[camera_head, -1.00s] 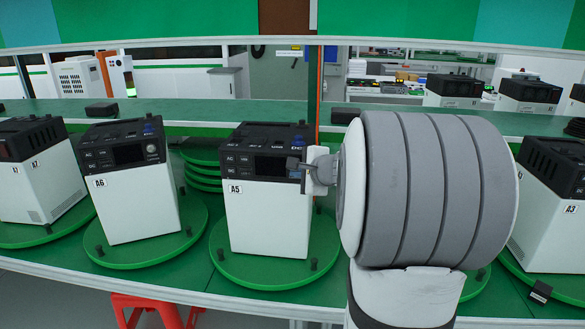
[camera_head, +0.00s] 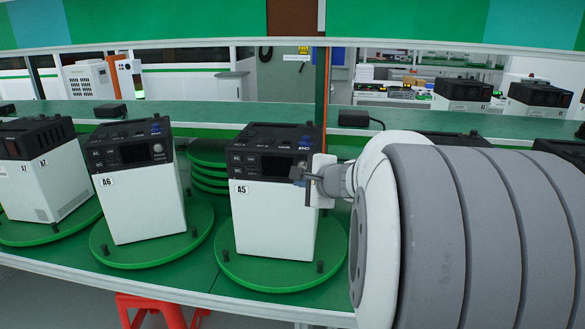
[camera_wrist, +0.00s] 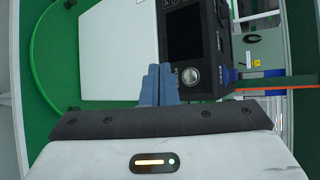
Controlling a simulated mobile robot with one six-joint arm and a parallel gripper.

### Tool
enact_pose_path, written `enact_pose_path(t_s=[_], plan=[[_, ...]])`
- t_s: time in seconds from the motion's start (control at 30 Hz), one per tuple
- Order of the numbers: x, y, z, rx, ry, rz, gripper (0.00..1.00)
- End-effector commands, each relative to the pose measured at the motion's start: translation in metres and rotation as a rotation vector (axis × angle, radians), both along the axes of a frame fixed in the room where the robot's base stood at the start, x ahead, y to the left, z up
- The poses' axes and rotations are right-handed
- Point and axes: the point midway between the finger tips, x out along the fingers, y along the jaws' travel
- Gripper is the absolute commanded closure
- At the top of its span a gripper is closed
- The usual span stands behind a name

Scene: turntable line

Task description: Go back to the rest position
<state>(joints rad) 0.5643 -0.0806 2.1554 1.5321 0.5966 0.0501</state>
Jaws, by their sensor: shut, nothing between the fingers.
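My gripper (camera_head: 301,174) is near the upper right front of the power unit labelled A5 (camera_head: 270,222), in front of its dark panel. In the wrist view my gripper (camera_wrist: 158,72) has its two blue-grey fingers together with nothing between them. The unit also fills the upper part of the wrist view (camera_wrist: 118,52), with a screen and a round silver knob near the fingertips. I cannot tell whether the fingertips touch it. A5 stands upright on a green turntable (camera_head: 275,277). My arm covers the right side of the head view.
Unit A6 (camera_head: 145,207) stands on its own turntable to the left, and unit A7 (camera_head: 45,180) farther left. Several green discs (camera_head: 208,170) are stacked between A6 and A5. A red stool (camera_head: 150,307) is below the table edge. More units stand on the back shelf.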

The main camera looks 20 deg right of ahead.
Motion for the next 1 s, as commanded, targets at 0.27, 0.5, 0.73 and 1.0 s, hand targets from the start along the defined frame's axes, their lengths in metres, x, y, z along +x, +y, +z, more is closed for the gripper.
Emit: enact_pose_path(t_s=[0.27, 0.5, 0.73, 1.0], plan=[[0.0, 0.0, 0.0, 0.0, 0.0, 0.0, 1.0], [-0.001, 0.007, -0.001, -0.014, 0.008, 0.024, 1.0], [-0.038, 0.094, -0.028, -0.248, 0.126, 0.36, 1.0], [-0.142, 0.178, -0.085, -0.712, 0.332, 0.943, 1.0]])
